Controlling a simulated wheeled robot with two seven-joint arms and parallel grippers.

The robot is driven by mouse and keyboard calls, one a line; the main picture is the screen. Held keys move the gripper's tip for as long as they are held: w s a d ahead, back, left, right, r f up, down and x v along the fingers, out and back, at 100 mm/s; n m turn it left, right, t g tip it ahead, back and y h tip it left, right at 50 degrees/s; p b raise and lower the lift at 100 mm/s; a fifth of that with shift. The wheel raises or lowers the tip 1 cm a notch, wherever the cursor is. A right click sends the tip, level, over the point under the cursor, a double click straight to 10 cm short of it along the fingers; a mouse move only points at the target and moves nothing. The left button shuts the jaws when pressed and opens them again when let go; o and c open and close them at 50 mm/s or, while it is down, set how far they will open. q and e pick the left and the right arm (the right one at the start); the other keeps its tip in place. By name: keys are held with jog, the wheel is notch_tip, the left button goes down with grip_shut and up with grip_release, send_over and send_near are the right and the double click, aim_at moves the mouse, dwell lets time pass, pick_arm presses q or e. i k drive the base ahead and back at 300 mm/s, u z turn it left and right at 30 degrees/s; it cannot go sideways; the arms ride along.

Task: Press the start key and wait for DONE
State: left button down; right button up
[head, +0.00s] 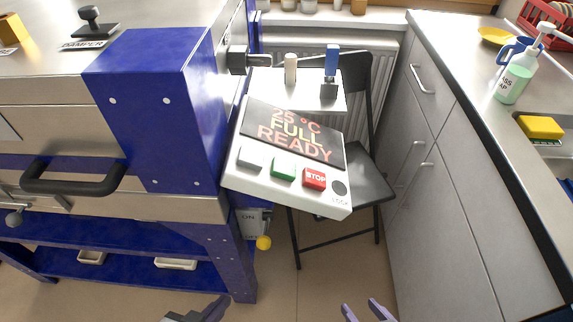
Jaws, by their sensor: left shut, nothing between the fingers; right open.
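The control panel (243,178) of the kiln is tilted, in the middle of the head view. Its dark display (295,128) reads "25 °C FULL READY". Below the display are a grey key (250,160), a green key (284,168) with lettering too small to read, a red STOP key (315,178) and a round dark lock (339,188). My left gripper (218,309) is shut and empty at the bottom edge, below the panel and apart from it. My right gripper (364,309) is open and empty at the bottom edge, to the right of the left one.
The blue and steel kiln (150,110) with a black handle (72,178) fills the left. A black folding chair (370,185) stands behind the panel. A grey cabinet (440,190) with a counter, soap bottle (513,82) and yellow sponge (540,127) lines the right. Floor between is clear.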

aim_at(284, 170)
jog(key=z, duration=0.8)
jog(key=k, duration=0.5)
jog(key=z, duration=0.25)
